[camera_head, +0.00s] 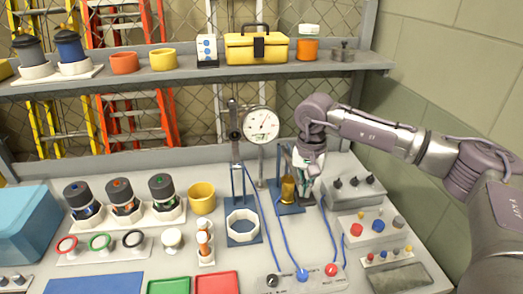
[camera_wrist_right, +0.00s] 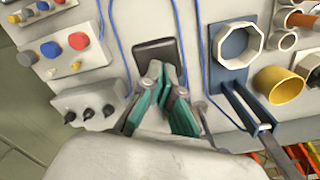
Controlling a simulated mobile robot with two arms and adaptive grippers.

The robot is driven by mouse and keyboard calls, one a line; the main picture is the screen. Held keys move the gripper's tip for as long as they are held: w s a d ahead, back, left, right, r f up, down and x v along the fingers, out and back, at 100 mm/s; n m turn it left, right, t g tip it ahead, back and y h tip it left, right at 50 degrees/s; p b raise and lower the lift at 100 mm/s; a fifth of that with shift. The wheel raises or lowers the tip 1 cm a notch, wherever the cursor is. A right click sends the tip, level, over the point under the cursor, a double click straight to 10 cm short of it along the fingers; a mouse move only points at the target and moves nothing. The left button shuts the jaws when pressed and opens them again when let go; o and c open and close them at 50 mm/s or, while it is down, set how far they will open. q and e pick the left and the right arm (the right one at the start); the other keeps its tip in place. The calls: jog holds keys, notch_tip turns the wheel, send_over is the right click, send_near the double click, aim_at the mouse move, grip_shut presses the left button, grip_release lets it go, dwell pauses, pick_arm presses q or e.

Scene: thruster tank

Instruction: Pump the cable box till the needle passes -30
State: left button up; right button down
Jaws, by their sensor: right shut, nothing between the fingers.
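A round white gauge (camera_head: 262,125) stands on a post at the back of the bench. Its dark needle points up and to the right; its numbers are too small to read. A blue stand with a brass cylinder (camera_head: 288,190) is in front of it. My right gripper (camera_head: 307,190) is just right of the cylinder, pointing down, shut and empty. In the right wrist view its green fingers (camera_wrist_right: 164,95) are close together, over or near a dark rectangular block (camera_wrist_right: 158,52). Blue cables run to a panel (camera_head: 300,278) at the front. I cannot tell which part is the cable box.
A grey box with black knobs (camera_head: 355,185) and a button box (camera_head: 370,227) stand right of the gripper. A white octagonal ring (camera_head: 243,224) on a blue stand is to the left. A shelf (camera_head: 200,75) with a yellow toolbox (camera_head: 256,47) crosses above.

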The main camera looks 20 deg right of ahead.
notch_tip(320, 180, down, 6)
jog(key=r+b, duration=0.1)
jog(key=b, duration=0.2)
notch_tip(320, 180, up, 13)
jog(key=p, duration=0.8)
send_over(304, 199)
jog(key=w+d, duration=0.1)
jog(key=shift+w, duration=0.2)
notch_tip(304, 199, down, 12)
jog(key=b, duration=0.8)
jog(key=shift+f+b, duration=0.15)
jog(key=shift+b, duration=0.25)
notch_tip(304, 199, up, 12)
jog(key=p, duration=0.7)
jog(key=shift+p, duration=0.35)
